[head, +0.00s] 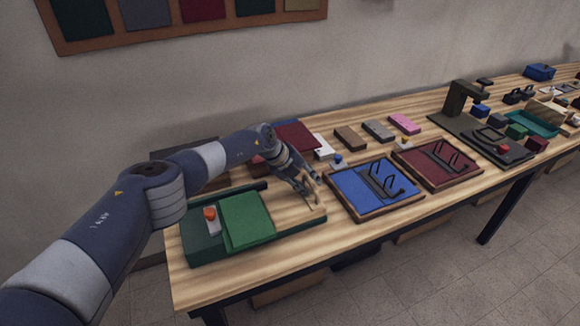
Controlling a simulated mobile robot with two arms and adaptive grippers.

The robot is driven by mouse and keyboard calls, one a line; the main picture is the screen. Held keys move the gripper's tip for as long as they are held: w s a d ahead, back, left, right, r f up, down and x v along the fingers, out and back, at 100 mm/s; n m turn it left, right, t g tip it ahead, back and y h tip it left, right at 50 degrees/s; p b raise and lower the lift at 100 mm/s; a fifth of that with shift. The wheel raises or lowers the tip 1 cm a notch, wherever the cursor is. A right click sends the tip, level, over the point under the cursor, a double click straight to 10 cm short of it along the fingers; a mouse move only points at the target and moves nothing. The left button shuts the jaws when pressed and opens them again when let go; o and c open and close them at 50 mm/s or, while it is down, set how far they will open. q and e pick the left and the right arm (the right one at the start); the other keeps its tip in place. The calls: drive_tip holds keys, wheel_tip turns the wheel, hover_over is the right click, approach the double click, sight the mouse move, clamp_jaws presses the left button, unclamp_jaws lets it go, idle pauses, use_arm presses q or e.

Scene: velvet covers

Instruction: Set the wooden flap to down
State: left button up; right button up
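A green device (202,247) lies at the near left of the table, with a lighter green pad (246,218) and an orange-red knob on a pale base. To its right is a pale wooden panel (292,214), which I take to be the wooden flap. It looks nearly flat, but its colour blends with the table and its exact tilt cannot be told. My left gripper (312,195) points down over this panel's right part. Its fingers look slightly apart, with nothing clear between them; contact with the panel cannot be told. My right gripper is out of view.
A blue panel (358,194) and a dark red panel (455,174), both framed with black handles, lie to the right. Small blocks stand behind them. A dark press-like stand (455,104) is farther right. Dark red covers (297,135) lie behind my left gripper.

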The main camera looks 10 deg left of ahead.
sight(289, 199)
use_arm(q)
drive_tip(key=v, duration=1)
drive_tip(key=shift+s, duration=0.1)
